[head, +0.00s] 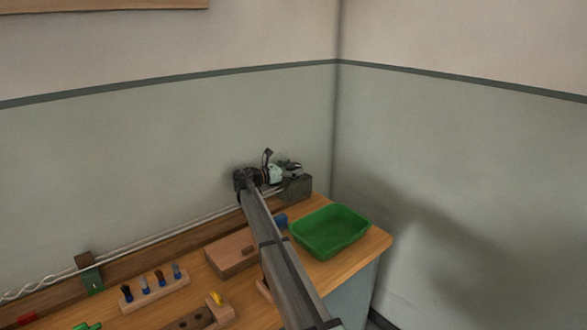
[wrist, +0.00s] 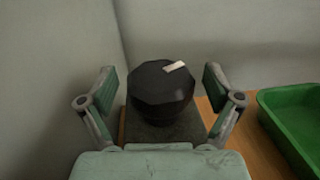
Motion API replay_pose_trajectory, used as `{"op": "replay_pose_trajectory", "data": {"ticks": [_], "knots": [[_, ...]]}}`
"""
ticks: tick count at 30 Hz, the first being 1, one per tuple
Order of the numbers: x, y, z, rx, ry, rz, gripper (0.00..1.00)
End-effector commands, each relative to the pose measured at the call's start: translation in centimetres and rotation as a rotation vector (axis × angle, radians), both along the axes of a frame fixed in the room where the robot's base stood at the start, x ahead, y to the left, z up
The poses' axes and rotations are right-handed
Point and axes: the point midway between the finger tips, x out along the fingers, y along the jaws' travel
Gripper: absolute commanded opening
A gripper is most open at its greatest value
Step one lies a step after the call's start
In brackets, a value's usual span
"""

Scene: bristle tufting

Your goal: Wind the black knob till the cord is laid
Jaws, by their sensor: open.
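The black knob (wrist: 160,88) is faceted, with a pale mark on its top, and sits on a dark block (wrist: 160,132) in the wrist view. My gripper (wrist: 160,76) is open, with one finger on each side of the knob and a visible gap at both sides. In the head view my gripper (head: 290,170) is at the dark block (head: 298,187) at the bench's back right; the knob is hard to make out there. The pale cord (head: 150,241) runs along the back of the bench and looks twisted at the far left (head: 22,292).
A green tray (head: 366,231) stands right of the block; its wall also shows in the wrist view (wrist: 285,130). A wooden box (head: 228,256), a rack (head: 158,297) with several brushes and a green bracket (head: 93,280) are further left. Walls close the corner behind.

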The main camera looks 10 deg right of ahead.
Motion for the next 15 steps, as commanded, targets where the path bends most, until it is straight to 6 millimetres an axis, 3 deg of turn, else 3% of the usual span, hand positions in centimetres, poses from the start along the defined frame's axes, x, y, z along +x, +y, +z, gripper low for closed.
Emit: {"op": "replay_pose_trajectory", "data": {"ticks": [5,15], "knots": [[-0.7,1.5,0.0,0.0,0.0,0.003,0.9],[-3.3,7.3,0.0,0.0,0.0,0.003,0.9]]}}
